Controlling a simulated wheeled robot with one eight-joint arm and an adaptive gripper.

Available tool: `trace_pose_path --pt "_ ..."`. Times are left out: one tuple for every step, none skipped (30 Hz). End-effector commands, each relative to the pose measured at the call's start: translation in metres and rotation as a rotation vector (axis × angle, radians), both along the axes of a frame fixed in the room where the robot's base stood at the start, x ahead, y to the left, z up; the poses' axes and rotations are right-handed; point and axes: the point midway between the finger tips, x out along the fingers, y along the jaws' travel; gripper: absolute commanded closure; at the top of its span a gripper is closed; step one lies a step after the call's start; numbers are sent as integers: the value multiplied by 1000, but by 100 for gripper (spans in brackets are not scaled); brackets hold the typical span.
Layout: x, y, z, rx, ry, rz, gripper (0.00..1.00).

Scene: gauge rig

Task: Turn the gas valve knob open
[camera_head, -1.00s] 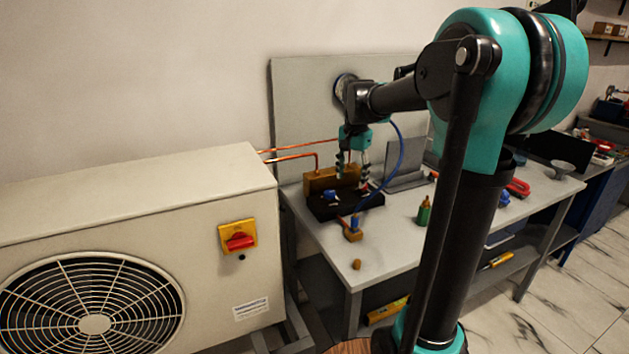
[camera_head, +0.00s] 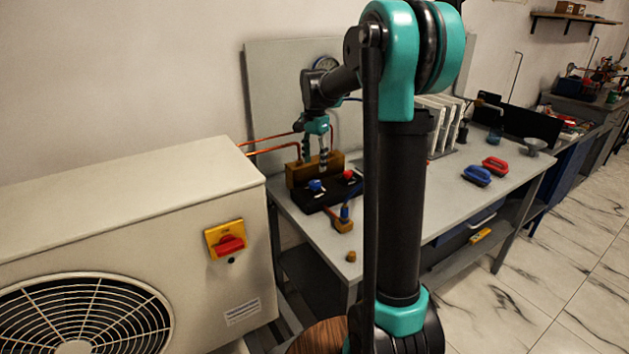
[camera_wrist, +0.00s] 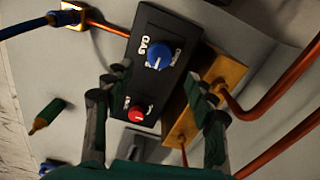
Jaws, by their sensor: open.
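The black valve box (camera_head: 308,199) sits on the workbench with a blue knob (camera_head: 316,185) and a red knob (camera_head: 348,174) on top. In the wrist view, the blue knob (camera_wrist: 158,55) has GAS printed beside it, and the smaller red knob (camera_wrist: 137,114) is nearer my palm. My gripper (camera_head: 315,162) points down above the box's back part. In the wrist view my gripper (camera_wrist: 158,74) is open and empty, its fingers on either side of the box with both knobs between them in the picture. I see no contact with the knobs.
A brass block (camera_head: 298,176) with copper pipes stands right behind the box. A brass fitting (camera_head: 343,226) stands in front. A beige outdoor unit (camera_head: 120,210) is at left. My arm hides part of the bench. Bench space at front is mostly clear.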

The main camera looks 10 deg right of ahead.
Motion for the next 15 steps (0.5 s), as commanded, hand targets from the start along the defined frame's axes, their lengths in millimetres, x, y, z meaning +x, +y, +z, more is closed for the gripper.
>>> trace_pose_path --pt "1 0 -11 0 0 0 44" --pt "0 0 -17 0 0 0 44" --pt "0 0 -25 0 0 0 44" --pt "0 0 -30 0 0 0 44" --pt "0 0 -36 0 0 0 44" --pt "0 0 -43 0 0 0 44" --pt "0 0 -47 0 0 0 44" --pt "0 0 -52 0 0 0 44" --pt "0 0 -57 0 0 0 44" --pt "0 0 -60 0 0 0 44" --pt "0 0 -64 0 0 0 44" --pt "0 0 -68 0 0 0 44" --pt "0 0 -70 0 0 0 44" --pt "0 0 -72 0 0 0 44" --pt "0 0 -74 0 0 0 44"
